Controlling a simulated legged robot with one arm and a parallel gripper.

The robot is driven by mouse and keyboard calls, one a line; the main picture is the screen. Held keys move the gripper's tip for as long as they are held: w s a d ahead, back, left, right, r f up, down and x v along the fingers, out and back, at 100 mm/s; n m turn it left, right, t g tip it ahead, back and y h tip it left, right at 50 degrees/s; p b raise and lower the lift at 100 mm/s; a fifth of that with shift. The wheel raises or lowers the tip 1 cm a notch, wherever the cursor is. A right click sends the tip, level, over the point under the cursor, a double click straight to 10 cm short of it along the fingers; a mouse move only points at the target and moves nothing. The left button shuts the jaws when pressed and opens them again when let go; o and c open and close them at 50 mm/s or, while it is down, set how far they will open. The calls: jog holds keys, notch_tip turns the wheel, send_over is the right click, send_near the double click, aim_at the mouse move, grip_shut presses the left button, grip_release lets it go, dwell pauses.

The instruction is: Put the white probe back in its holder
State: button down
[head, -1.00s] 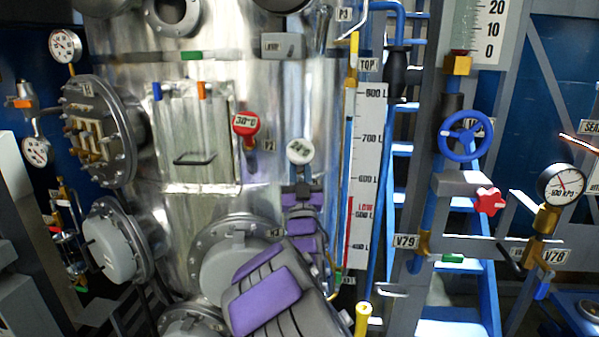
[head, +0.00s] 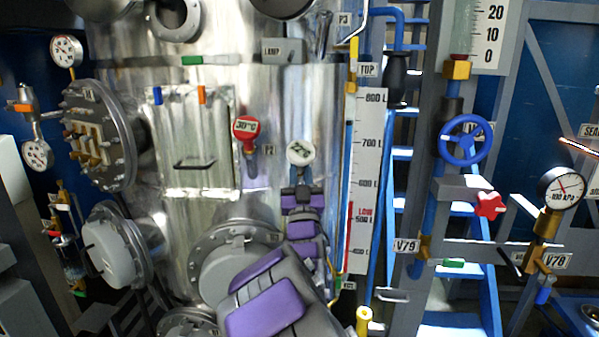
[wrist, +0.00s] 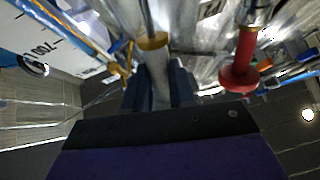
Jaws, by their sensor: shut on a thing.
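The white probe (head: 300,153) has a round white labelled head and a short pale stem. It stands near upright in front of the metal vessel (head: 215,105), right of a red probe (head: 246,128). My gripper (head: 301,188) is just below the white head, shut on the stem. In the wrist view, my dark fingers (wrist: 158,95) close around a pale shaft with a brass-coloured collar (wrist: 152,41). The red probe (wrist: 240,76) is to the right there, apart from my fingers. My gripper hides the lower end of the white probe, and I cannot make out its holder.
A level scale (head: 368,170) with thin pipes stands close to the right of my arm. A blue valve wheel (head: 464,139) and a pressure gauge (head: 561,188) are farther right. Round flanged covers (head: 112,250) stick out from the vessel at lower left.

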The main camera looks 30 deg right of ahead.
jog(key=s+a+f+b, duration=0.1)
jog(key=s+a+b, duration=0.1)
jog(key=s, duration=0.3)
jog(key=shift+s+a+f+b, duration=0.2)
jog(key=shift+s+b, duration=0.15)
jog(key=shift+b, duration=0.3)
dwell(0.7)
